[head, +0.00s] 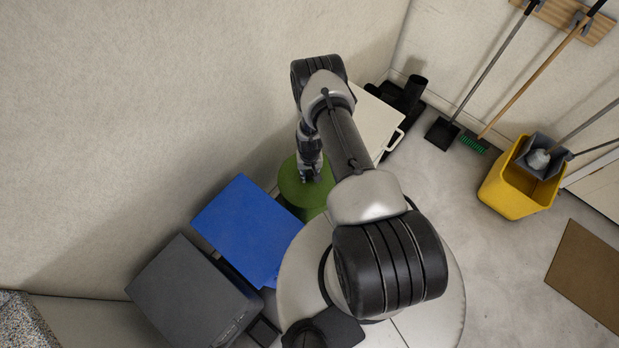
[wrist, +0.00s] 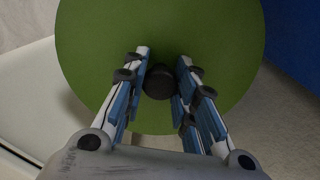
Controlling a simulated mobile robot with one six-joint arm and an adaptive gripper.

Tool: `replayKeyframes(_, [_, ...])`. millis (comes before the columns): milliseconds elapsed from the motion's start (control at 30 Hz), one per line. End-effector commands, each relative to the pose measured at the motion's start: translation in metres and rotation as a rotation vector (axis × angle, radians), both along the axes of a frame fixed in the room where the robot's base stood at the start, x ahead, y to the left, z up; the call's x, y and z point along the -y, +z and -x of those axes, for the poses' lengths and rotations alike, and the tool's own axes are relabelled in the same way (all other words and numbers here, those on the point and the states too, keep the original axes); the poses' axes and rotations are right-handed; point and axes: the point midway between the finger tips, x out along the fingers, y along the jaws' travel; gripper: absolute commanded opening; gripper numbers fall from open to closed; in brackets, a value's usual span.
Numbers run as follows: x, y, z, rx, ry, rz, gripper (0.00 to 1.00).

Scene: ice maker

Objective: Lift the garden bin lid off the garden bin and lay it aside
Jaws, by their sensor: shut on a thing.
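The garden bin lid (wrist: 90,45) is a round green disc with a black knob (wrist: 159,83) at its middle. My gripper (wrist: 160,75) is over the lid, its two fingers on either side of the knob and shut on it. In the head view the green lid (head: 292,186) shows below my gripper (head: 310,175), partly hidden by my arm. I cannot tell whether the lid rests on the bin or is slightly raised.
A blue-topped box (head: 245,228) and a dark grey box (head: 190,290) stand to the left of the bin. A white cabinet (head: 376,120) is close behind it on the right. A yellow mop bucket (head: 510,195) stands farther right, with clear floor (head: 440,190) between.

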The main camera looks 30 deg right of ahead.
Motion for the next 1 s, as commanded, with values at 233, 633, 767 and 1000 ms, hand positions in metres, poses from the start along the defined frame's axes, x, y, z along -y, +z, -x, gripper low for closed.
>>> replayKeyframes(233, [0.000, -0.001, 0.001, -0.002, 0.000, -0.001, 0.04])
replayKeyframes(633, [0.000, 0.001, 0.001, -0.002, 0.000, -0.001, 0.00])
replayKeyframes(767, [0.000, 0.010, 0.000, 0.000, 0.000, 0.000, 0.00])
replayKeyframes(1000, [0.000, 0.056, -0.001, 0.001, 0.000, 0.000, 0.00])
